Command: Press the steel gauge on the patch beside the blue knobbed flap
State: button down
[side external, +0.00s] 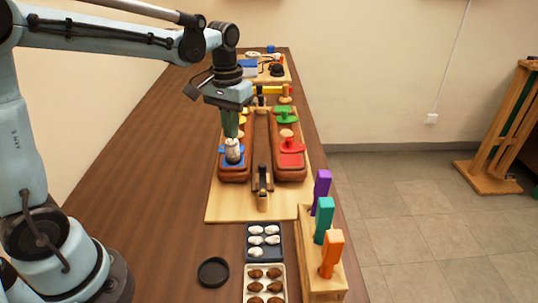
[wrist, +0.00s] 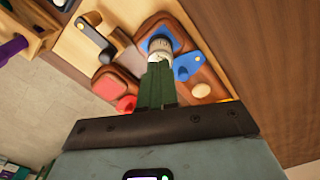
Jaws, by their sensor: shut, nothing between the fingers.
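The steel gauge (side external: 233,152), pale on top and dark lower down, stands upright on the left brown block in the side view. In the wrist view the gauge (wrist: 160,47) stands at the blue patch (wrist: 168,31), its base partly hidden. The blue knobbed flap (wrist: 187,66) lies beside it, turned off the patch; its blue edge (side external: 222,150) shows in the side view. My gripper (side external: 231,136) is shut and empty, its green fingers pointing down at the gauge's top. In the wrist view the fingertips (wrist: 160,66) overlap the gauge; I cannot tell whether they touch.
The right block carries a red knobbed flap (side external: 291,146) and a green one (side external: 287,115). A dark clamp-like post (side external: 263,180) stands between the blocks. In front are a dark tray (side external: 248,257), a light tray (side external: 247,297) and a rack (side external: 322,284) with coloured handles.

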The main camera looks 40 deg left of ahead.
jog(key=shift+r, duration=2.45)
jog(key=shift+s+d+t, duration=0.25)
jog(key=shift+s+t, duration=0.05)
jog(key=shift+s, duration=0.25)
jog(key=s+d+f+m+t, duration=0.3)
jog(key=s+t, duration=0.3)
jog(key=s, duration=0.3)
jog(key=shift+d+f+t, duration=0.3)
jog(key=shift+d+f, duration=0.05)
jog(key=shift+f, duration=0.55)
